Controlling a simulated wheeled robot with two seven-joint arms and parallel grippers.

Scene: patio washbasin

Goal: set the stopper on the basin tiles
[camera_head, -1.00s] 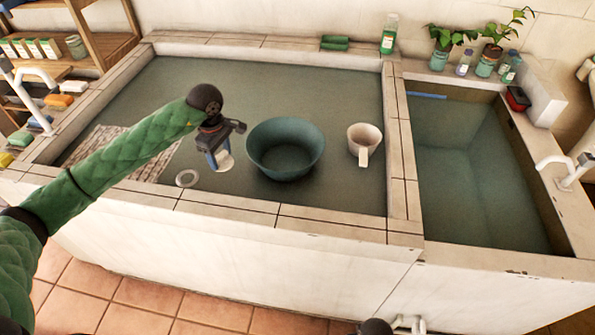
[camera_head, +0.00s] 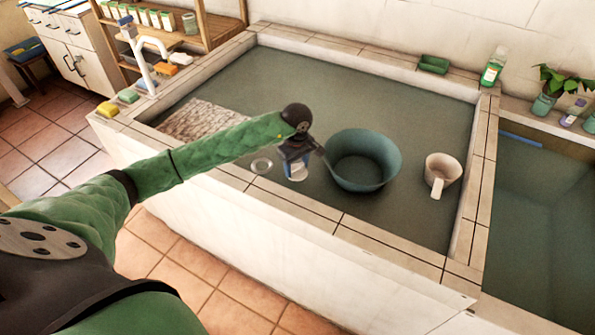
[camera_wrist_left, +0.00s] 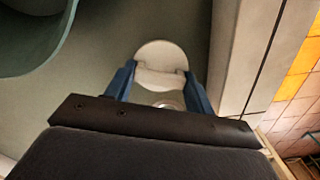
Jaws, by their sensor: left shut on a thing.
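The stopper, a pale round disc (camera_wrist_left: 160,58), shows between the blue fingers of my left gripper (camera_wrist_left: 158,85) in the left wrist view. The gripper is shut on it. In the head view my left gripper (camera_head: 297,174) points down over the basin's grey-green floor, just left of the green bowl, and little of the stopper shows below the fingers. The basin tiles (camera_head: 315,216) form the pale rim along the front. A round drain ring (camera_head: 262,166) lies in the floor left of the gripper. My right gripper is not in view.
The green bowl (camera_head: 362,160) stands close to the right of the gripper, and a white dipper (camera_head: 441,172) is farther right. A ribbed washboard area (camera_head: 205,120) is at the left. Soaps (camera_head: 128,96) and a tap (camera_head: 148,50) line the left rim. The front rim is clear.

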